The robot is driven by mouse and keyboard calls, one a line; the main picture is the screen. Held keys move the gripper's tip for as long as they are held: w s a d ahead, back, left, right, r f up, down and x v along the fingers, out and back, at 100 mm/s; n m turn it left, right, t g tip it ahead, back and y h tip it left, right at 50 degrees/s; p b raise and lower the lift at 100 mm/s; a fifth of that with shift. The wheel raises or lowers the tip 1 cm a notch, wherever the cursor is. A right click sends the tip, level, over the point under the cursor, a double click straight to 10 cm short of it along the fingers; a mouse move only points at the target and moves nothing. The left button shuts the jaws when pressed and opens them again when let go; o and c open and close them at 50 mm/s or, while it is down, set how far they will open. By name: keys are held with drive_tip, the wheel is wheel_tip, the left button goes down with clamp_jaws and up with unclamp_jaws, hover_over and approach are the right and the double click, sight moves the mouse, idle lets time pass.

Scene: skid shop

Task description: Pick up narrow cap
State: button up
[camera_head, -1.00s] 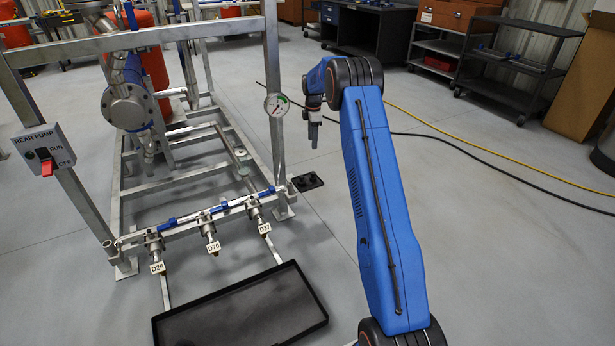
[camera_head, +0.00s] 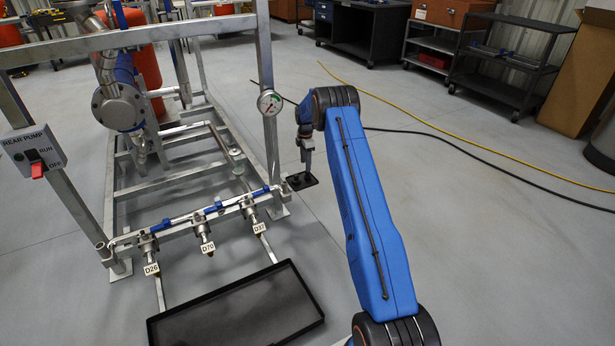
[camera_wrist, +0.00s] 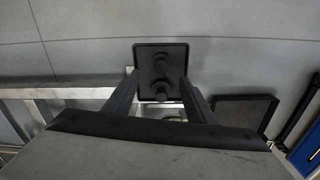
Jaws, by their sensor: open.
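In the head view my gripper (camera_head: 307,166) points down over the tray.
The skid's metal frame (camera_head: 268,110) with a pressure gauge (camera_head: 270,103) stands close left of my gripper. A large black drip tray (camera_head: 170,330) lies under the tagged valves. A yellow hose (camera_head: 430,123) and a black cable cross the floor at right. Open floor lies between.

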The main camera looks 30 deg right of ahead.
sight(308, 173)
wheel_tip(308, 173, down, 2)
drive_tip(key=shift+f, duration=0.15)
drive_tip(key=shift+s+d+f, duration=0.1)
drive_tip(key=shift+d+f, duration=0.1)
drive_tip(key=shift+f, duration=1.1)
drive_tip(key=shift+d+f, duration=0.2)
drive_tip(key=shift+f, duration=1.1)
drive_tip(key=c, duration=1.1)
